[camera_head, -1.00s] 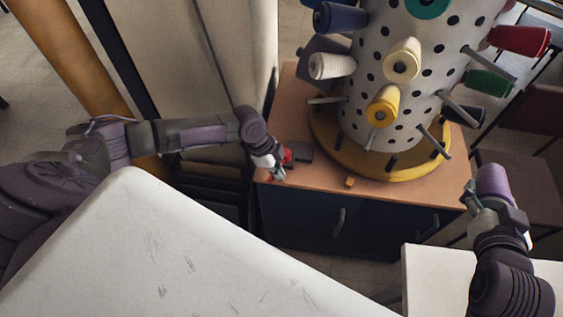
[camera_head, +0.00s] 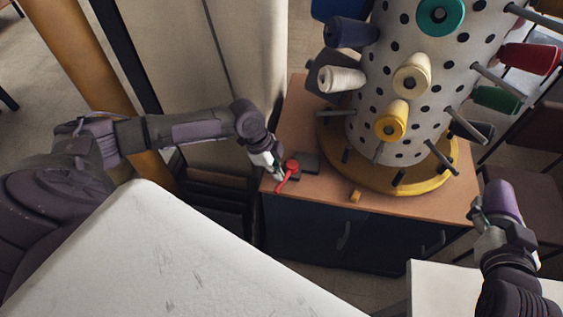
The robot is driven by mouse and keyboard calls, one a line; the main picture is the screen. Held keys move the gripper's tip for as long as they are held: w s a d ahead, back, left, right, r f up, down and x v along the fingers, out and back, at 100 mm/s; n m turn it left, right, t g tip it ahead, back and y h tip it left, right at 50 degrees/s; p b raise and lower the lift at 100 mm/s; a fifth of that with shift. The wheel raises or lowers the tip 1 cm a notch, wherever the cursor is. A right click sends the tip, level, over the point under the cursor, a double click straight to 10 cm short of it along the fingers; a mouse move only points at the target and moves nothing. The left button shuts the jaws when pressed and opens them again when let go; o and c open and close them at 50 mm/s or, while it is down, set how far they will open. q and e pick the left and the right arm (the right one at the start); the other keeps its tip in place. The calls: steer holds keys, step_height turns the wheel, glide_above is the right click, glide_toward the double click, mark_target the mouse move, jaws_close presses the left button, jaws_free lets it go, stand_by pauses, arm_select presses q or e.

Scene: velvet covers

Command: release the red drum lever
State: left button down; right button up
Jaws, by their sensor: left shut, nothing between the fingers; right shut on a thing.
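The red drum lever (camera_head: 291,166) sits on a dark base at the left end of the wooden cabinet top. Its round red knob is at the back, and its thin red arm points toward the front edge. My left gripper (camera_head: 279,174) is shut and empty, right beside the lever's arm on its left; I cannot tell whether they touch. The spotted white drum (camera_head: 374,140) stands on a round yellow base (camera_head: 330,150), carrying several thread cones on pegs. My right gripper (camera_head: 480,212) is shut on a purple cone (camera_head: 503,201), held off the cabinet's right side.
A small orange block (camera_head: 355,196) lies on the cabinet top (camera_head: 296,110) in front of the drum. Pegs stick out from the drum toward my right arm. A white table (camera_head: 150,260) fills the lower left. A pale panel (camera_head: 240,50) stands behind my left arm.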

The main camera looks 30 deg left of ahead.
arm_select(q)
steer(key=shift+d+v, duration=0.1)
steer(key=shift+v, duration=0.55)
steer(key=shift+d+v, duration=0.15)
steer(key=shift+v, duration=0.55)
arm_select(e)
steer(key=shift+d, duration=0.15)
arm_select(q)
steer(key=shift+r, duration=0.2)
arm_select(e)
steer(key=shift+r, duration=0.1)
